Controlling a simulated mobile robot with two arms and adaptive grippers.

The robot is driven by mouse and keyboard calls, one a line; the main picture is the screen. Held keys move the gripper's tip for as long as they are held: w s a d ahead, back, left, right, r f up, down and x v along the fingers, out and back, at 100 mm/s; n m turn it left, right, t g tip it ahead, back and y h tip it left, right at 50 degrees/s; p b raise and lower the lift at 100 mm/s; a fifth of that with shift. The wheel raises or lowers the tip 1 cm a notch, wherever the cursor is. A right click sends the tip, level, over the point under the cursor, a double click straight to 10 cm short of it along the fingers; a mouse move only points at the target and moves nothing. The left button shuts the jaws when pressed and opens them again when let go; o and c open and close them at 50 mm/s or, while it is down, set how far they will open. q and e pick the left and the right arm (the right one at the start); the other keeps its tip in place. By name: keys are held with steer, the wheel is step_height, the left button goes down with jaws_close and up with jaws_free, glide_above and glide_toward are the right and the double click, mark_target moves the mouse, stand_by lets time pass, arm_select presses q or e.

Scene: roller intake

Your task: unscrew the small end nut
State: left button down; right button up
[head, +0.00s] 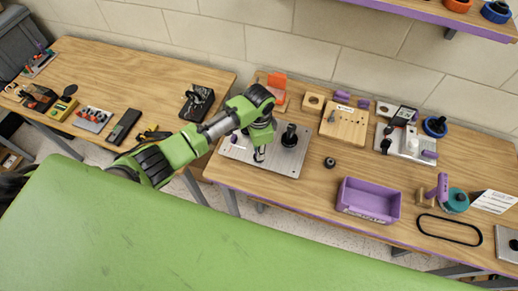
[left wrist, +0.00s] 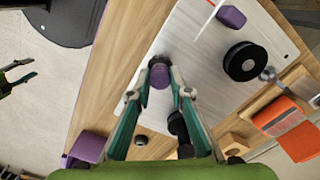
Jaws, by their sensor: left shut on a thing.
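My left gripper (head: 259,157) points down over the metal plate (head: 226,152) on the wooden table. In the left wrist view its fingertips (left wrist: 160,78) are shut on a small, round, dark purplish piece (left wrist: 160,72) above the plate. I cannot tell from the views whether that piece is the small end nut. A black flanged part (head: 289,137) stands on the plate to the right of the gripper. A small black ring (head: 330,162) lies loose on the table. My right gripper (left wrist: 18,75) shows at the left edge of the left wrist view, open and empty.
A purple bin (head: 368,200) stands to the right, near the table's front edge. An orange bin (head: 276,90) and a wooden board with holes (head: 344,125) are behind the plate. The table between plate and purple bin is mostly clear.

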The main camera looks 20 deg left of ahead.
arm_select(q)
steer(key=shift+n, duration=1.1)
steer(key=n, duration=0.3)
steer(key=shift+n, duration=0.8)
steer(key=n, duration=0.4)
steer(key=shift+n, duration=0.3)
steer(key=c, duration=1.8)
jaws_free()
steer(key=shift+o, duration=0.2)
